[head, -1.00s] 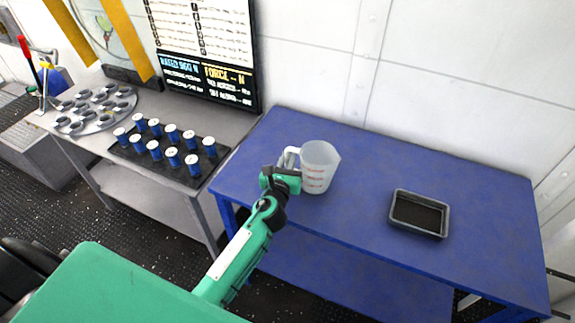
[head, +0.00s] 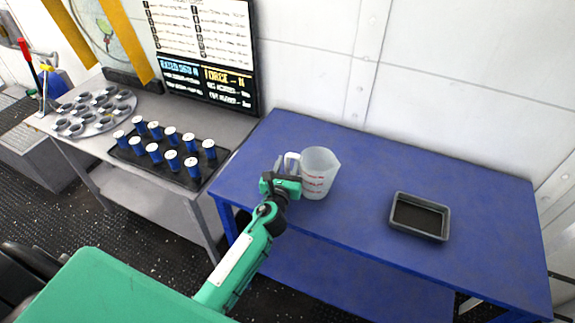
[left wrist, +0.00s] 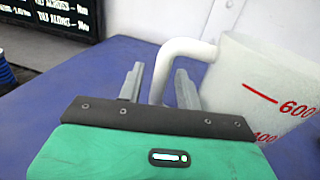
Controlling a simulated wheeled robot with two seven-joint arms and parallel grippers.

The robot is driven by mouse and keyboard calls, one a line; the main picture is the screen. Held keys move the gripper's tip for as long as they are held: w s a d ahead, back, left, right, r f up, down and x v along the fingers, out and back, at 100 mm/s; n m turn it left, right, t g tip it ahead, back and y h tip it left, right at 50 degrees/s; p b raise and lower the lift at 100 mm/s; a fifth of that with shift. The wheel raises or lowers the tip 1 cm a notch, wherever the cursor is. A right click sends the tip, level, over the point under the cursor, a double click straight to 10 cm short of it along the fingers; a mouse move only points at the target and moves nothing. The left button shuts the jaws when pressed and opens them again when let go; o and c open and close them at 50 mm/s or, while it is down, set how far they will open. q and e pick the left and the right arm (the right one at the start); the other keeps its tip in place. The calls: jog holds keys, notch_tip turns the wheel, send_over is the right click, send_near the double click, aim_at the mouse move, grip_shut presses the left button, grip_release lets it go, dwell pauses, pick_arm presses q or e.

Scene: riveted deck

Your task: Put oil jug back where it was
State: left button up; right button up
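The oil jug (head: 319,174) is a translucent white measuring jug with red marks. It stands upright on the blue table (head: 460,185), near its left part, with its handle towards the left. My left gripper (head: 285,170) is at the handle side of the jug. In the left wrist view, my left gripper (left wrist: 159,80) has its two grey fingers spread apart. The jug's handle (left wrist: 188,48) runs down between them, with gaps visible on both sides. The jug body (left wrist: 262,85) is to the right of the fingers. The lower handle is hidden behind the gripper. My right gripper is not in view.
A dark shallow tray (head: 419,216) sits on the table to the right of the jug. A grey bench (head: 215,128) at the left bears several blue cans and a round metal rack (head: 93,112). A white wall is behind. The table's right part is mostly clear.

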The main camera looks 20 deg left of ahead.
pick_arm(q)
jog(key=s, duration=0.3)
jog(key=s+d+b, duration=0.1)
jog(key=s, duration=0.3)
jog(key=s+b, duration=0.1)
jog(key=s, duration=0.2)
jog(key=shift+s+d, duration=0.35)
jog(key=shift+s, duration=0.05)
jog(key=shift+s+d+r, duration=0.1)
jog(key=shift+s, duration=0.4)
